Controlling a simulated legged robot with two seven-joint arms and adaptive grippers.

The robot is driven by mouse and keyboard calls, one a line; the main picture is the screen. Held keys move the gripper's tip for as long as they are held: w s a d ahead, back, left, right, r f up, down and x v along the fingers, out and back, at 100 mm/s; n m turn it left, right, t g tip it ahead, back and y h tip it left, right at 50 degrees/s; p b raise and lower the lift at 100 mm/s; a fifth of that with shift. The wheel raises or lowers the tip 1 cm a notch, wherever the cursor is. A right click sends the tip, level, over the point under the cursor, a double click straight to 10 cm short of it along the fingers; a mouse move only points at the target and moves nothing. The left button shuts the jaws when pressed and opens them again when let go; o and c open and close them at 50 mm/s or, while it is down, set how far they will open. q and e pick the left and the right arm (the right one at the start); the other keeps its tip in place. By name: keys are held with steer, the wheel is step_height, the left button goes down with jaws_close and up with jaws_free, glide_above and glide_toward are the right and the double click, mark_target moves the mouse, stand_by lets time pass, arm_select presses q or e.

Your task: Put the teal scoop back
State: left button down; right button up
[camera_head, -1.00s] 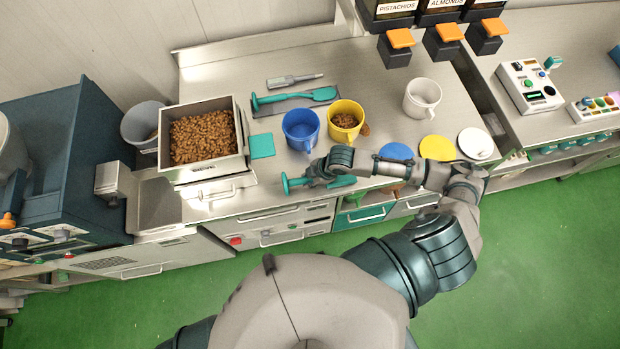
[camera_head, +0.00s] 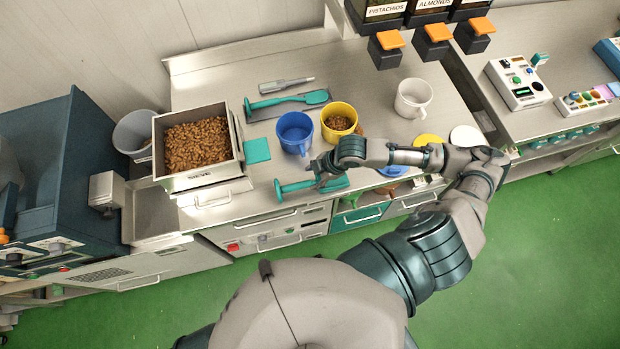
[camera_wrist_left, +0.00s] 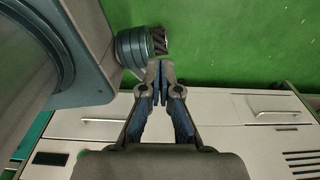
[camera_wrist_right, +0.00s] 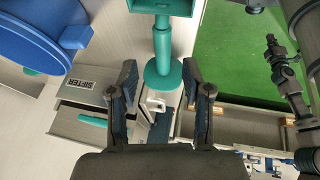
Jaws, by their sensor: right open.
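The teal scoop (camera_head: 297,187) lies at the counter's front edge, its round end plate to the left and its wider part to the right. In the right wrist view its handle (camera_wrist_right: 162,42) and round plate show, with its boxy part at the top edge. My right gripper (camera_head: 321,176) is open at the scoop. In its wrist view the fingertips (camera_wrist_right: 160,78) stand apart on either side of the plate end, with gaps. My left gripper (camera_wrist_left: 160,75) is out of the head view; its wrist view shows its fingers together, empty, above the floor.
A blue mug (camera_head: 295,130), yellow mug (camera_head: 340,112) and white mug (camera_head: 413,96) stand on the counter. A sieve box (camera_head: 198,182) of nuts is left, beside a teal square (camera_head: 257,150).

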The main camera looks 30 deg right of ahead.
steer(key=s+a+f+m+t, duration=0.2)
steer(key=s+a+m, duration=0.3)
steer(key=a, duration=0.4)
steer(key=s+d+f+m+g+h, duration=0.2)
steer(key=s+d+f+m+h, duration=0.2)
steer(key=s+d+f+m, duration=0.35)
step_height(320, 180, down, 26)
steer(key=s+f+g+b, duration=0.1)
steer(key=s, duration=0.2)
steer(key=s+d+f+g+b, duration=0.1)
steer(key=s+d+f, duration=0.1)
steer(key=s+f, duration=1.4)
steer(key=shift+s+d+m+b, duration=0.3)
steer(key=shift+s+d+m, duration=0.1)
steer(key=shift+s, duration=0.2)
steer(key=shift+c, duration=0.7)
arm_select(q)
steer(key=a+f, duration=0.2)
steer(key=f, duration=0.1)
arm_select(e)
steer(key=shift+s, duration=0.1)
